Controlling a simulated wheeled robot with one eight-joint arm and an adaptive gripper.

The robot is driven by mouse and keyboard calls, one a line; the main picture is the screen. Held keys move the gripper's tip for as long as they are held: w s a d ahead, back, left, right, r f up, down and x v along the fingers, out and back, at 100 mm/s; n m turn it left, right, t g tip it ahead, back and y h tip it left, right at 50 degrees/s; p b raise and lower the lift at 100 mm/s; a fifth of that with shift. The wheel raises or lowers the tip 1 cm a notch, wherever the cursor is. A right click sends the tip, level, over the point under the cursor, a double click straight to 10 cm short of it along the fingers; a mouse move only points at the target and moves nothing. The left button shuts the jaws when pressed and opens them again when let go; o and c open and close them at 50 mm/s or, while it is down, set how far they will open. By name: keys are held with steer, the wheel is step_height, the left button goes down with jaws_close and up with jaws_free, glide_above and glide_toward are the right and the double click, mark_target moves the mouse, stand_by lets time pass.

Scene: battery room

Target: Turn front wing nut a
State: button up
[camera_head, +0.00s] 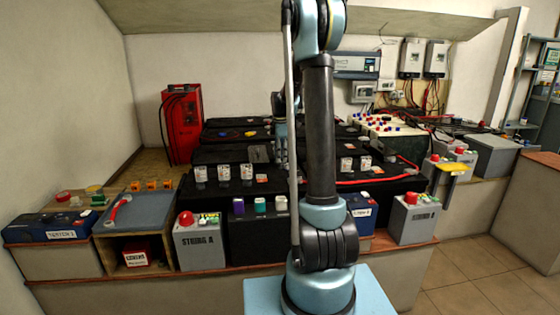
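My arm rises through the middle of the head view and reaches back over the black batteries (218,155). My gripper (282,158) appears small, above the middle of the batteries and partly behind my own arm links. Whether it is open or shut does not show. I cannot pick out a wing nut marked "a". Small white labelled pieces stand along the front of the black batteries, three on the left (224,174) and two on the right (347,164). My arm hides part of the row between them.
Grey "STRING A" boxes with red knobs stand at front left (198,240) and right (415,219). A red cabinet (182,125) stands behind left. A grey tray-topped stand (138,212) is at left. Open floor (480,270) lies right.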

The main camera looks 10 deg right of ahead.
steer(key=shift+f, duration=0.85)
jaws_close()
